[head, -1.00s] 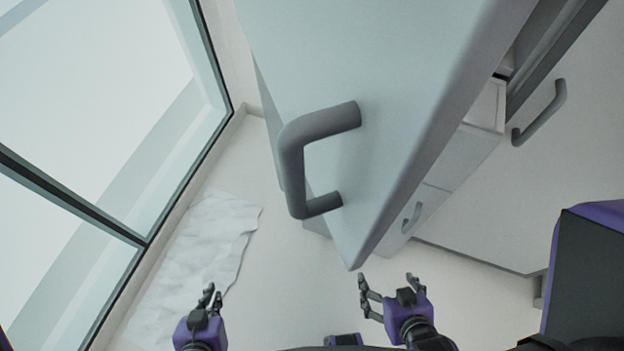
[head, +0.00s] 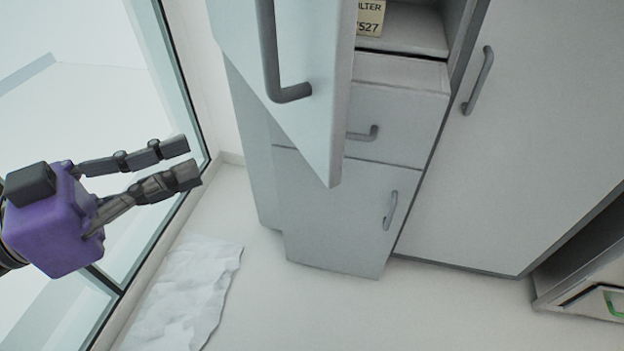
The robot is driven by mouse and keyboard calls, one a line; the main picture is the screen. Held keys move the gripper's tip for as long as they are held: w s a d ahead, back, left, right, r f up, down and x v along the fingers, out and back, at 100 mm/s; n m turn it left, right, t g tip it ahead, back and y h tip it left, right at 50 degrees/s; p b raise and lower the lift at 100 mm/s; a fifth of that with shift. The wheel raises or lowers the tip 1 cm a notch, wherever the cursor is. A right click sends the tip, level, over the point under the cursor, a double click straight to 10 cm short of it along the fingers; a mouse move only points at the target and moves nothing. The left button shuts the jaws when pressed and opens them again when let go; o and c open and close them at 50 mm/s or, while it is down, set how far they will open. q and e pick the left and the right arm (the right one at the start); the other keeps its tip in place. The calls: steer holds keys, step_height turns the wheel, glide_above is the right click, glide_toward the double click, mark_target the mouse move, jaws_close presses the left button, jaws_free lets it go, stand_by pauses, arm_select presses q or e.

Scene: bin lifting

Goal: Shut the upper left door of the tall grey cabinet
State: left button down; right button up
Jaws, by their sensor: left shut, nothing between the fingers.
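The upper left door (head: 312,48) of the tall grey cabinet (head: 330,215) stands open and swings out toward me. Its dark grey handle (head: 270,55) is on the face turned to the left. Behind the door, part of a shelf compartment (head: 402,28) shows. My left gripper (head: 186,160) is at the left, apart from the door and to the left of its handle. Its fingers hold nothing and point right toward the door. My right gripper is out of the picture.
Below the door are a closed drawer (head: 390,125) and a closed lower door (head: 340,205). A tall closed door (head: 545,130) stands to the right. A box with a label (head: 370,17) is on the shelf. A window (head: 75,100) is at the left, and a crumpled white sheet (head: 185,290) lies on the floor.

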arm_select(q)
steer(key=s+d+g, duration=0.1)
steer(key=s, duration=0.1)
steer(key=m+p, duration=0.1)
steer(key=p, duration=0.5)
glide_toward(317, 130)
steer(key=shift+h, duration=0.4)
steer(key=x, duration=0.6)
steer(key=shift+w+d+f, duration=0.2)
steer(key=shift+d+f, duration=0.1)
steer(key=shift+d, duration=0.05)
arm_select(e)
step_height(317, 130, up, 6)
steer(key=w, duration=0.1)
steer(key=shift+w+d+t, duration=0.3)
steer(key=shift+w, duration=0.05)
arm_select(q)
steer(key=shift+w+d, duration=0.1)
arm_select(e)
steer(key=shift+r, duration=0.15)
